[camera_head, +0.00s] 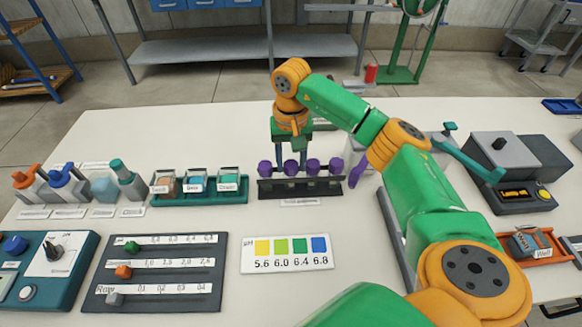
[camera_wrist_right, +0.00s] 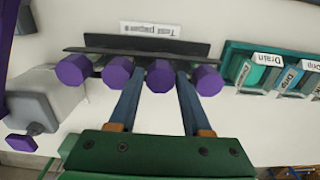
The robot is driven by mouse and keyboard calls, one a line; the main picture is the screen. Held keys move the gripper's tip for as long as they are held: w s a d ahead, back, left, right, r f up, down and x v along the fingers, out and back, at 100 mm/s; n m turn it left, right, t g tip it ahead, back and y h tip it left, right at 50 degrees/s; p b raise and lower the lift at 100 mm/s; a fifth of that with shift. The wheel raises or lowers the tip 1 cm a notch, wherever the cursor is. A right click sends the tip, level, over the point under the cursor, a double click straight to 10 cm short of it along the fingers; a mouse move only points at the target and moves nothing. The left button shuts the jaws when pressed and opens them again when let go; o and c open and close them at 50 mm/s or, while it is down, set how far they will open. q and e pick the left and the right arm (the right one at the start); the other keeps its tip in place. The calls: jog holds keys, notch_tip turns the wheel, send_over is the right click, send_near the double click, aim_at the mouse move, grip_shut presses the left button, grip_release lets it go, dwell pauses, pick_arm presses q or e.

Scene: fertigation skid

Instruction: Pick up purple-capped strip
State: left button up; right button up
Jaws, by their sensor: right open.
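A black rack (camera_head: 300,188) labelled as test papers stands mid-table and holds several purple-capped strips in a row. The second strip from the left has its purple cap (camera_head: 290,167) below my right gripper (camera_head: 290,151). In the right wrist view, that cap (camera_wrist_right: 160,76) lies between the two blue fingers of my right gripper (camera_wrist_right: 157,88), which is open. Other purple caps (camera_wrist_right: 117,72) sit close outside the fingers on both sides. I cannot tell whether the fingers touch any cap. The strips below the caps are mostly hidden. My left gripper is not in view.
A teal tray (camera_head: 200,198) with labelled packs stands left of the rack; a grey container (camera_wrist_right: 45,100) stands on its other side. A pH colour card (camera_head: 287,253) and a slider panel (camera_head: 155,275) lie nearer. A grey device (camera_head: 508,160) is at right.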

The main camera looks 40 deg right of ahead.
grip_shut()
